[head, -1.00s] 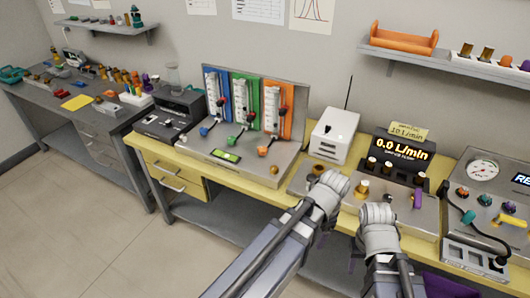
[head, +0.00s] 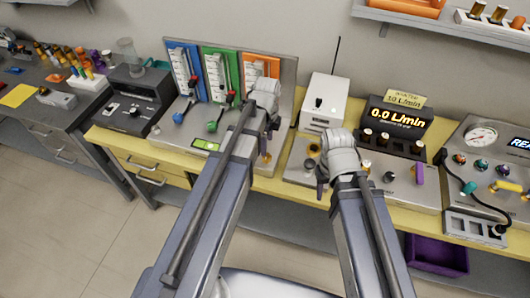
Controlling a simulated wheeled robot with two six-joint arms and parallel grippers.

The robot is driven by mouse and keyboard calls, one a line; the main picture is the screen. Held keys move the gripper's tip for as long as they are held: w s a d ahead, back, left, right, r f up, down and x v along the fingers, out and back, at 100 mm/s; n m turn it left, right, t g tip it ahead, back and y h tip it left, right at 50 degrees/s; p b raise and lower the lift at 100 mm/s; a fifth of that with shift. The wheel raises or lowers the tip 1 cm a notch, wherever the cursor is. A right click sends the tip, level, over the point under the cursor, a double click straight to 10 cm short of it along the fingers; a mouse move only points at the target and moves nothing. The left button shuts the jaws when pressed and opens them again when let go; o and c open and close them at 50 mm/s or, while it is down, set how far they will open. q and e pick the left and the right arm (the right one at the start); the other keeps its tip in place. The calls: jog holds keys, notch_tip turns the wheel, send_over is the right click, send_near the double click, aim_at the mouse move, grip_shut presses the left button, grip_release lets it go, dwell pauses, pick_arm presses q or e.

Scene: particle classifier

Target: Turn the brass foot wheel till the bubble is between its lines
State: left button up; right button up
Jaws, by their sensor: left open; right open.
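The flowmeter stand (head: 187,132) has blue, green and orange panels. A lit yellow-green bubble vial (head: 205,145) is set in its base; the bubble and its lines are too small to make out. A small brass foot wheel (head: 265,159) shows at the base's right front, partly hidden by my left gripper. My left gripper (head: 272,128) is open, in front of the orange panel and just above the wheel in the picture; I cannot tell whether it touches. My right gripper (head: 321,182) is open and empty over the front of the steel panel to the right.
A white box with an antenna (head: 324,100) stands right of the stand. A black display reading 0.0 L/min (head: 398,120) and a gauge panel (head: 483,150) are further right. A dark instrument (head: 136,92) stands left. The yellow bench (head: 110,140) has little bare surface.

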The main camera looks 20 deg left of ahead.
aim_at(267, 156)
pick_arm(q)
jog(key=shift+w+a+f+b, duration=0.1)
jog(key=shift+f+b, duration=0.5)
jog(key=shift+f, duration=0.2)
notch_tip(267, 156, down, 6)
jog(key=b, duration=0.6)
jog(key=shift+c, duration=0.3)
grip_shut()
